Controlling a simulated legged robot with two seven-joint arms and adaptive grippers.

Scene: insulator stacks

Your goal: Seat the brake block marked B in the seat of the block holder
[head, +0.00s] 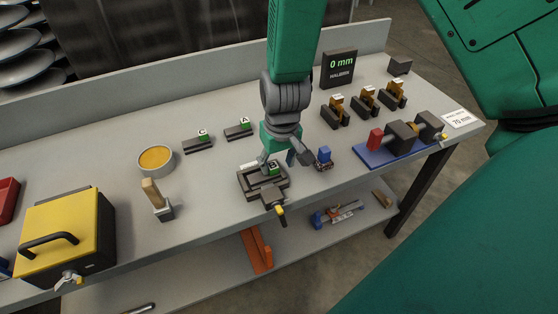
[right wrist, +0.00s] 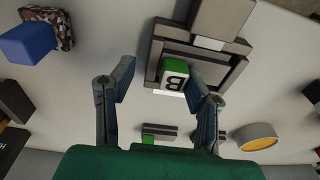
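The brake block marked B (head: 274,169) has a green label end and lies within the dark frame of the block holder (head: 246,187). In the right wrist view, block B (right wrist: 174,82) shows its green face and letter inside the frame of the holder (right wrist: 155,50). I cannot tell whether it is fully down in the seat. My right gripper (head: 284,162) hangs over the holder. In the right wrist view its fingers (right wrist: 162,88) are spread wide, with block B beyond and closer to the right-hand finger, not clamped. My left gripper is not in view.
Blocks marked C (head: 198,145) and A (head: 239,131) lie behind the holder. A yellow-filled round tin (head: 156,159) and a yellow-topped box (head: 64,225) are left. A blue-based fixture (head: 385,155) is right.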

